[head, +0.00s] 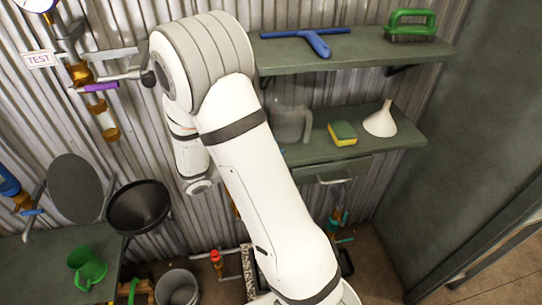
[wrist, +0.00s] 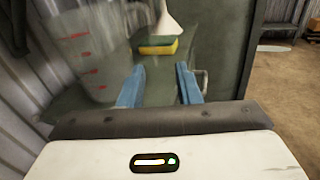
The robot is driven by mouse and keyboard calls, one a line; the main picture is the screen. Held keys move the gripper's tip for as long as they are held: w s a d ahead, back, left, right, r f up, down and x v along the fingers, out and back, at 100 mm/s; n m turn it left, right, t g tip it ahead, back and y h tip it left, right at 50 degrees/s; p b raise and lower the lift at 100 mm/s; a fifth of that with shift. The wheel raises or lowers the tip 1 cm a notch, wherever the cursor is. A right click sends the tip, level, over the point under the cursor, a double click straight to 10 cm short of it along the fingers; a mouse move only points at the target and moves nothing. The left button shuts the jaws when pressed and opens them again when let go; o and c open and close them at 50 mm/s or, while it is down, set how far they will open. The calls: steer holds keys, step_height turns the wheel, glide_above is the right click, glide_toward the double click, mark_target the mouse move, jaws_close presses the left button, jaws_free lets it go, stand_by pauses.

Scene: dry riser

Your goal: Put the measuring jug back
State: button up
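The measuring jug (wrist: 85,55) is clear with red marks. In the wrist view it stands upright on the lower shelf, left of my gripper (wrist: 159,86). In the head view the jug (head: 291,123) shows faintly on the lower shelf (head: 385,143), just right of my arm, which may cover part of it. My gripper's two blue fingers are apart with nothing between them. They point over the shelf toward the sponge, and the jug is outside them. My arm mostly hides the gripper in the head view.
A yellow and green sponge (head: 342,133) and a white funnel (head: 381,120) stand right of the jug. The upper shelf (head: 350,52) holds a blue squeegee (head: 318,42) and a green brush (head: 411,24). A green jug (head: 88,268) stands on the left table (head: 50,285).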

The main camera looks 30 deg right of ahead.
steer(key=s+r+m+g+y, duration=0.3)
steer(key=s+m+g+y, duration=0.1)
steer(key=s+m+y, duration=0.7)
steer(key=s+a+r+m+t+y, duration=0.2)
steer(key=a+m+t+y, duration=0.1)
steer(key=a, duration=0.2)
steer(key=s+a+r+m+t+y, duration=0.1)
steer(key=a+r+m+t+y, duration=0.2)
steer(key=a, duration=0.2)
steer(key=shift+s+a+m+y, duration=0.3)
steer(key=shift+s+m, duration=0.1)
